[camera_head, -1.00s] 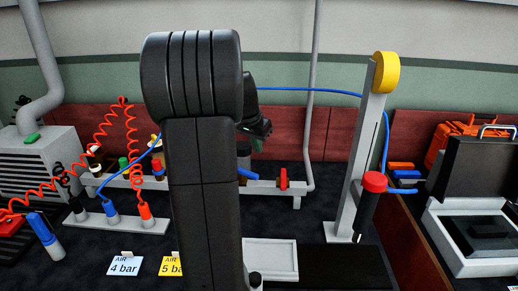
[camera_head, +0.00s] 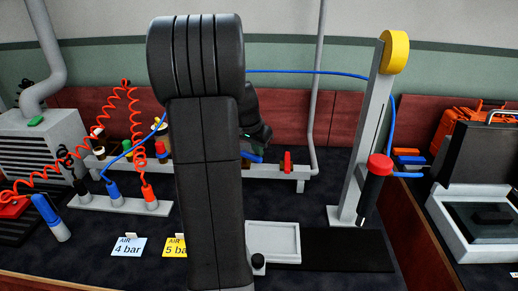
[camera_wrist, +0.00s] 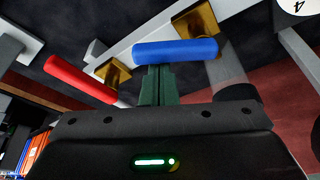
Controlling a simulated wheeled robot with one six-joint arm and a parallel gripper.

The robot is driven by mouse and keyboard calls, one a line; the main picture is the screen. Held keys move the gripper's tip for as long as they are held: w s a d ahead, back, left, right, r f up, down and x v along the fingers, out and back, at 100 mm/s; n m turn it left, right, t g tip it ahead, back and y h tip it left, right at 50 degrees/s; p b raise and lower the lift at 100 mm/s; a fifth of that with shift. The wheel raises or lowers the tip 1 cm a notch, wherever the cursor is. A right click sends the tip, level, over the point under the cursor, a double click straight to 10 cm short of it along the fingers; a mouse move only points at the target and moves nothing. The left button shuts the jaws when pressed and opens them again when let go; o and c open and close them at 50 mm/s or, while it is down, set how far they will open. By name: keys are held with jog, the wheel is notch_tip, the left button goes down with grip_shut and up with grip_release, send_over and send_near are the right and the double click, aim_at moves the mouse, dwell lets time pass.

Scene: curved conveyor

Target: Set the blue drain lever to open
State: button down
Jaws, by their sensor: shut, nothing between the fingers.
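The blue drain lever (camera_wrist: 175,52) lies across the top middle of the wrist view, by a brass valve body (camera_wrist: 197,22) on a pale rail. My gripper (camera_wrist: 157,72) is shut and empty. Its green fingertips are right at the blue lever's near side, and I cannot tell whether they touch it. In the head view the blue lever (camera_head: 252,158) shows only partly, just below my dark wrist; my arm hides the rest, and the fingertips are not clear there.
A red lever (camera_wrist: 80,80) sits left of my fingers in the wrist view, also seen in the head view (camera_head: 287,162). A grey post with a yellow cap (camera_head: 395,52) stands right. A white tray (camera_head: 273,242) lies in front. Red coiled hoses (camera_head: 130,110) hang left.

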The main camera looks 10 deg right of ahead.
jog(key=shift+s+a, duration=0.4)
jog(key=shift+s, duration=0.1)
jog(key=shift+r, duration=0.1)
